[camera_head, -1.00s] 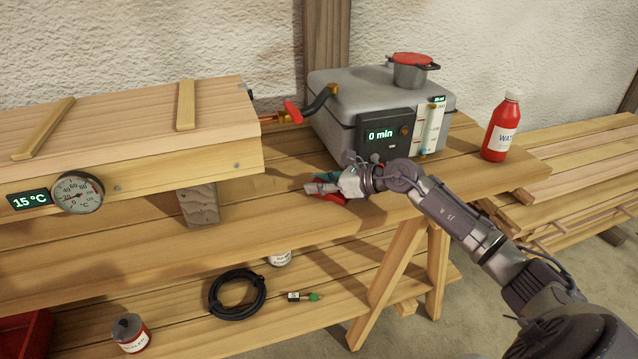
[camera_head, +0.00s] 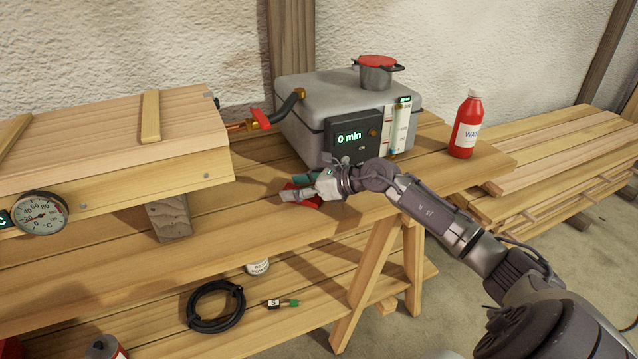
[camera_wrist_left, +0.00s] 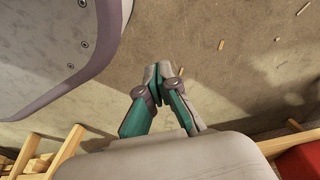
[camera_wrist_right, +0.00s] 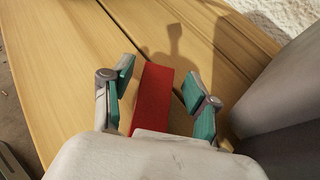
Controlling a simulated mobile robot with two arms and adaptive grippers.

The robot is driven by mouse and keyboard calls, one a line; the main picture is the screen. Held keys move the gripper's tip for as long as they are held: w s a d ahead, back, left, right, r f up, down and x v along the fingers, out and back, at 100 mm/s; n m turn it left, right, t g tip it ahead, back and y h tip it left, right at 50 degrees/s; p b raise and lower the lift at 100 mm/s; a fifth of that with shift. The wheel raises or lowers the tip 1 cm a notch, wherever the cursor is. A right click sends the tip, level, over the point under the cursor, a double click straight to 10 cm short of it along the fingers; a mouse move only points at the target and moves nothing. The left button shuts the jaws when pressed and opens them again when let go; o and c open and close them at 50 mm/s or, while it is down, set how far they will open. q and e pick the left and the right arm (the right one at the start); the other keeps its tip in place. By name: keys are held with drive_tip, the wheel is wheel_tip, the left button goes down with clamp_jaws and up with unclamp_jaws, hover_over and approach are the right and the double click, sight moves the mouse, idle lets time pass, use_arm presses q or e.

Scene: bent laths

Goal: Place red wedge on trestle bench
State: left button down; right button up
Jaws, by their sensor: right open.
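The red wedge (camera_wrist_right: 152,95) lies on the plank top of the trestle bench (camera_head: 330,235). In the head view only bits of the wedge (camera_head: 312,202) show beside my right gripper (camera_head: 298,188). In the right wrist view, my right gripper (camera_wrist_right: 162,85) is open, with one teal-padded finger on each side of the wedge and gaps between. The wedge's near end is hidden behind the gripper body. My left gripper (camera_wrist_left: 158,76) shows only in the left wrist view, its fingertips together with nothing between them, above the floor.
A grey steam box (camera_head: 300,95) with a red-lidded pot (camera_head: 375,78) stands just behind my right gripper. A red water bottle (camera_head: 465,125) is to the right. A long wooden box (camera_head: 110,140) fills the left. A coiled black hose (camera_head: 216,306) lies on the lower shelf.

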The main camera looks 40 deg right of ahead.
drive_tip(key=v, duration=1)
drive_tip(key=shift+s+d+r, duration=0.1)
drive_tip(key=shift+s+r, duration=0.05)
drive_tip(key=shift+s, duration=0.25)
